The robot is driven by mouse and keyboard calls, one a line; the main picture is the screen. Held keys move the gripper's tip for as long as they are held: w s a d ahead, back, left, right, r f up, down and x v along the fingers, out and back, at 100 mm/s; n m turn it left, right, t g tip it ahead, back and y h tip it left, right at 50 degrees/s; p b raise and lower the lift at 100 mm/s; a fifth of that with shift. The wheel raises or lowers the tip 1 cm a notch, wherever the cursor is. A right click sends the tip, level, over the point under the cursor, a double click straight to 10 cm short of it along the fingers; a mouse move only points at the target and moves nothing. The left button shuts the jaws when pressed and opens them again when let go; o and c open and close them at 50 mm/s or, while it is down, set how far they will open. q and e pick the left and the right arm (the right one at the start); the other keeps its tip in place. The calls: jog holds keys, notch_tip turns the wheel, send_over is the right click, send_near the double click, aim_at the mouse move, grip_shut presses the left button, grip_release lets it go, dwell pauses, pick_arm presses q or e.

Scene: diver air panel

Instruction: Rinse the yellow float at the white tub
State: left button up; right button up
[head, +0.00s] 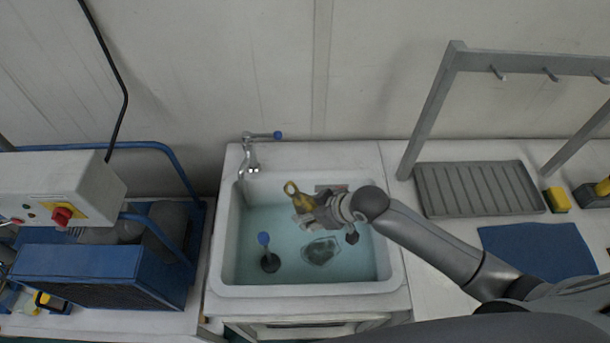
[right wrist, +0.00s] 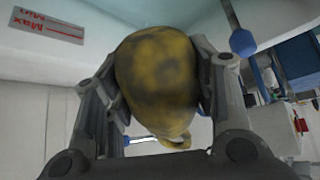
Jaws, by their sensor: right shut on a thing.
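The yellow float (head: 299,198) is over the left-middle part of the white tub (head: 310,290), with a ring at its end. In the right wrist view the float (right wrist: 158,75) is rounded and marked with dark grey smudges. My right gripper (head: 305,208) is shut on it, one finger on each side. The tub holds bluish water (head: 300,225). I cannot tell how far the float is above the water. My left gripper is not in view.
A tap (head: 249,158) stands at the tub's back left. A blue-topped upright piece (head: 265,248) and a glassy greenish thing (head: 321,251) are in the tub. A blue machine (head: 90,275) is at left; a grey drainer (head: 480,188), sponge (head: 557,199) and blue cloth (head: 538,251) are at right.

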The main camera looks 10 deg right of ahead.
jog(key=shift+w+d+r, duration=0.1)
jog(key=shift+w, duration=0.1)
jog(key=shift+s+f, duration=0.45)
jog(key=shift+s, duration=0.25)
jog(key=shift+f, duration=0.35)
pick_arm(q)
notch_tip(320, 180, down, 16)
jog(key=b, duration=1.6)
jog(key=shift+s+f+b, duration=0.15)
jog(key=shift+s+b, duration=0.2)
pick_arm(e)
notch_tip(320, 180, down, 22)
jog(key=shift+w+r, duration=0.1)
jog(key=shift+w, duration=0.05)
